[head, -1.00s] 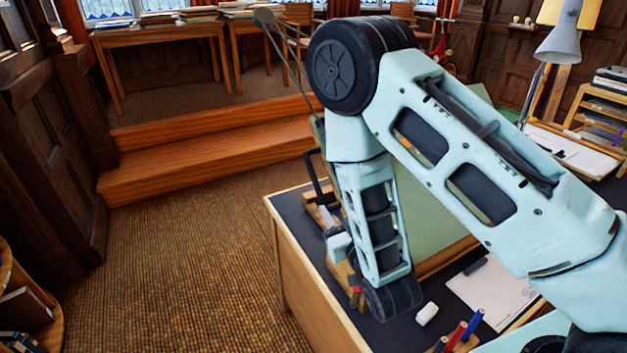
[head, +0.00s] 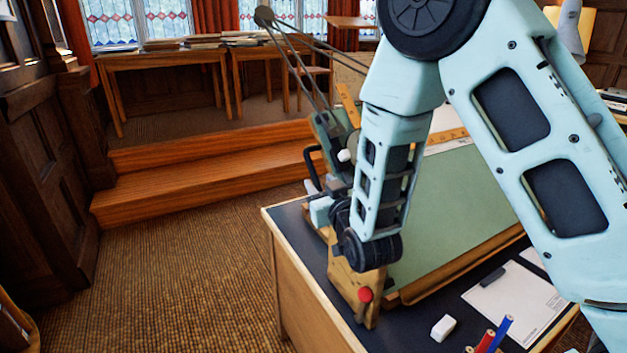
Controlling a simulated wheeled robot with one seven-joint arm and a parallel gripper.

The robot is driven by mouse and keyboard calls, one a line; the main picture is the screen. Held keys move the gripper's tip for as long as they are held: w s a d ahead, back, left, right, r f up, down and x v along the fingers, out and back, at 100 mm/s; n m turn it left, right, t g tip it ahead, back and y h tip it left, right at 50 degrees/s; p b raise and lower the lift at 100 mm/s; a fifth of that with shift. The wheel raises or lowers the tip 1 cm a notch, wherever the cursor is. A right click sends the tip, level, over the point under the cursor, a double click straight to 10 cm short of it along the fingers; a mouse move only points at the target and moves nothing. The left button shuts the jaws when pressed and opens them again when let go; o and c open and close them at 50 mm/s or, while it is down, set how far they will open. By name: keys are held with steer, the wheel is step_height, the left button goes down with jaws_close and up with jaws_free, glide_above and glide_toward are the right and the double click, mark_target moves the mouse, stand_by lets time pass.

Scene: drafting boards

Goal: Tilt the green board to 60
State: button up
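The green board (head: 460,225) is on the dark-topped desk on the right in the head view, its face sloping up away from its wooden lower ledge. My arm hides part of its left side. A wooden support (head: 345,290) with a red knob (head: 365,295) stands at its lower left corner. My wrist is in front of the board's left edge. My gripper (head: 322,210) is just left of the wrist, near a black handle (head: 311,165). Its fingers are mostly hidden, so I cannot tell whether they are open or touch anything. No angle reading is legible.
White paper (head: 515,300), an eraser (head: 443,328) and several pens (head: 495,335) lie or stand at the desk's front. A drafting arm with a yellow ruler (head: 349,104) rises behind the board. Carpet (head: 170,275) is clear to the left, below wooden steps (head: 200,170).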

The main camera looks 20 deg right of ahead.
mark_target(316, 177)
steer(key=shift+w+a+p, duration=0.1)
steer(key=shift+w+p, duration=0.35)
steer(key=shift+w, duration=2.3)
jaws_close()
